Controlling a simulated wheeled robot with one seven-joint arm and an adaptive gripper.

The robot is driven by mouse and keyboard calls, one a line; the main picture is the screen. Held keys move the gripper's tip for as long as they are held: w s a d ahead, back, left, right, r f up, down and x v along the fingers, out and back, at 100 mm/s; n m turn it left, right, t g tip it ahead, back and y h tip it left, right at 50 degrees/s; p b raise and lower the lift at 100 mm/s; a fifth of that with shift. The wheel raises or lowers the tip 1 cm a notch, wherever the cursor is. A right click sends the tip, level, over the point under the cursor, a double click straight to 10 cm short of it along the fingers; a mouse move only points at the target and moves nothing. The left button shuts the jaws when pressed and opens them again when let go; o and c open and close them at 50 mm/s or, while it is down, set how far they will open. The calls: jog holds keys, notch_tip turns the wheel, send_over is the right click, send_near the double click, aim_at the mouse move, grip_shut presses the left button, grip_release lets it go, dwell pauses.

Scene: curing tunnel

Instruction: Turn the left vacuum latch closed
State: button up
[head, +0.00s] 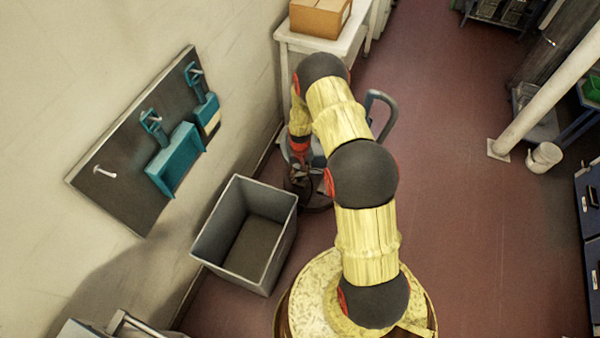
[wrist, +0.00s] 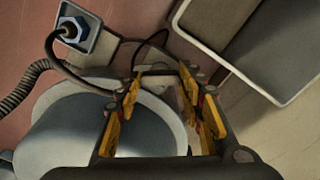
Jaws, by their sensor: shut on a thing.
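The vacuum (wrist: 65,140) has a rounded blue-grey body, which fills the lower left of the wrist view. In the head view it stands on the floor behind my arm, with its grey curved handle (head: 386,104) showing and most of its body hidden. My gripper (wrist: 162,80) is at the vacuum's edge, its yellow-padded fingers closed around a small part there. This looks like the left latch, but the fingers hide most of it and its turn angle cannot be told. In the head view my gripper (head: 299,182) is dark and low beside the vacuum.
A grey open bin (head: 212,238) stands left of my gripper and shows at upper right in the wrist view (wrist: 228,65). A ribbed hose (wrist: 22,92) runs at the left. A white table (head: 300,43) with a cardboard box (head: 318,17) stands behind. Open red floor (head: 455,190) lies right.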

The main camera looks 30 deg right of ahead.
aim_at(300, 174)
jog(key=n, duration=0.5)
jog(key=shift+n+p, duration=0.3)
jog(key=n, duration=0.5)
jog(key=shift+n, duration=0.4)
jog(key=o, duration=1.2)
notch_tip(300, 174, up, 12)
dwell(0.6)
